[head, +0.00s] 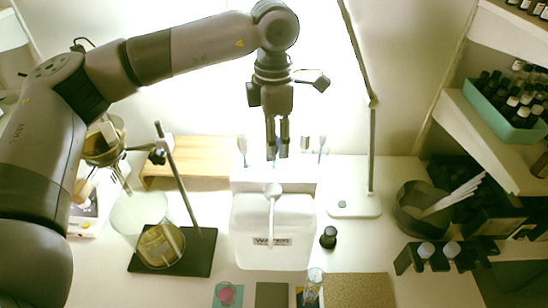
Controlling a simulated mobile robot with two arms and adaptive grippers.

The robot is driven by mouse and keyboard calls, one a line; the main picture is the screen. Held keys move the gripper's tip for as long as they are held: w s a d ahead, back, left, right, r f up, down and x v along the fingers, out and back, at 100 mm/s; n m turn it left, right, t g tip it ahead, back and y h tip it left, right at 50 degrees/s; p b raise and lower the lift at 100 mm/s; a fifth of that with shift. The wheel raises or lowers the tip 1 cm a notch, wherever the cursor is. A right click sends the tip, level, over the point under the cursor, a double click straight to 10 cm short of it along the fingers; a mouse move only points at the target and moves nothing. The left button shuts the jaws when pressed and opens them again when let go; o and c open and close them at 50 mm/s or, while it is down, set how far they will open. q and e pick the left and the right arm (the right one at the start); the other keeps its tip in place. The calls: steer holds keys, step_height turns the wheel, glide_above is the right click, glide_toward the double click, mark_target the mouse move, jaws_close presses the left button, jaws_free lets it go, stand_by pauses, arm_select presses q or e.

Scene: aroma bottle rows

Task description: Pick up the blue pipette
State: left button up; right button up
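A white rack (240,186) stands at the back of the bench, behind the white water container. Several slim pipettes stand upright in it, one at the left end (242,148) and one at the right end (321,148). A bluish sliver, likely the blue pipette (276,163), shows at my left gripper's fingertips; most of it is hidden. My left gripper (277,154) points straight down over the rack's middle. Its fingers look close together with a thin gap, and whether they touch the pipette cannot be told. My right gripper is out of view.
The water container (250,255) with a white spoon-like tool (272,205) stands in front. A stand with glassware (205,255) is left. A lamp pole (372,150) rises to the right, near a dark bowl (410,225). A small dark bottle (328,238) stands beside the container.

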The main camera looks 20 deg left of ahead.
arm_select(q)
steer(key=c, duration=0.6)
steer(key=shift+o, duration=0.2)
steer(key=shift+r, duration=0.1)
step_height(320, 180, up, 10)
steer(key=shift+f+b, duration=0.1)
steer(key=shift+b, duration=0.75)
